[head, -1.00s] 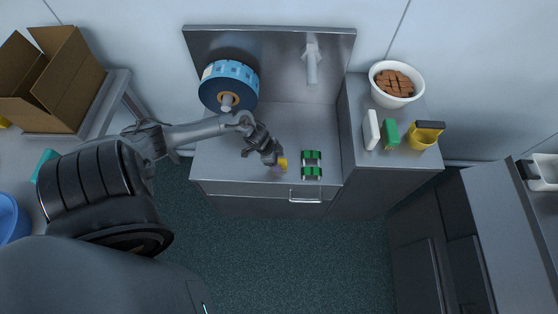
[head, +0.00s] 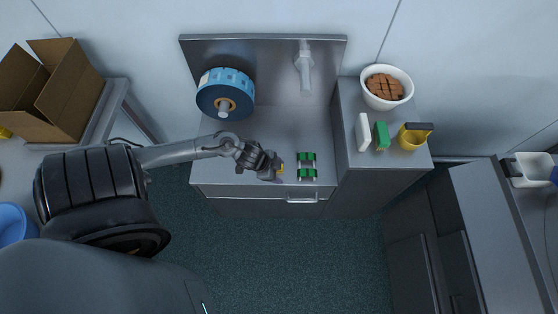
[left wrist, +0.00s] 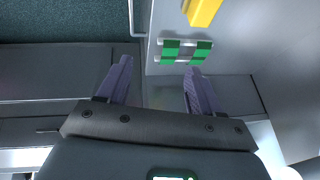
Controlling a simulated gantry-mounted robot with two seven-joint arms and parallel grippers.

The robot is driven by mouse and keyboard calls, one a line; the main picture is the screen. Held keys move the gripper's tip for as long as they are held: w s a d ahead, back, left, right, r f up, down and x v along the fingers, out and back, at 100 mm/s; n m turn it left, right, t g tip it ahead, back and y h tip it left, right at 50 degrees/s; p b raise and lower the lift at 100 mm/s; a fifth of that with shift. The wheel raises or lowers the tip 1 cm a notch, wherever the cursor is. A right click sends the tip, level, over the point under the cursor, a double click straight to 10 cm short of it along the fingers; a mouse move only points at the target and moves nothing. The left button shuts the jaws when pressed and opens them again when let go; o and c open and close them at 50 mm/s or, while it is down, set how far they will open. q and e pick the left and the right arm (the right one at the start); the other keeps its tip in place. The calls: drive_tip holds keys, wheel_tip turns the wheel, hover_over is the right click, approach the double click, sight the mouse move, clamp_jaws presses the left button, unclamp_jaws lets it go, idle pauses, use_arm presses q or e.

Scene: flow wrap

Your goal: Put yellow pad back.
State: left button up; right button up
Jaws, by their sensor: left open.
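The yellow pad (head: 281,169) shows as a small yellow patch at the tip of my left gripper (head: 273,172) in the head view, largely hidden by it. In the left wrist view the yellow pad (left wrist: 203,11) is cut by the top edge, apart from the fingers. My left gripper (left wrist: 160,85) is open, with nothing visible between its two purple-grey fingers. The green-and-metal roller piece (head: 307,166) lies on the counter just right of the pad; it also shows in the left wrist view (left wrist: 186,50). My right gripper is not in view.
The right cabinet holds a white block (head: 363,132), green block (head: 381,135), yellow container (head: 412,139) and bowl of brown bars (head: 386,101). A cardboard box (head: 62,110) stands left.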

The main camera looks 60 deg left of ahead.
use_arm(q)
drive_tip(key=s+d+r+n+g, duration=0.1)
drive_tip(key=s+d+r+n, duration=0.1)
drive_tip(key=d+r, duration=0.5)
drive_tip(key=s+d+r+n, duration=0.2)
drive_tip(key=s+d+r, duration=0.3)
drive_tip(key=d+r, duration=0.2)
drive_tip(key=shift+s+d+n+g+y, duration=0.3)
drive_tip(key=shift+d+g+y, duration=0.1)
drive_tip(key=shift+d, duration=0.6)
wheel_tip(320, 180, up, 30)
drive_tip(key=p, duration=3)
wheel_tip(320, 180, down, 7)
drive_tip(key=b, duration=0.6)
drive_tip(key=shift+r, duration=0.2)
drive_tip(key=shift+w, duration=0.1)
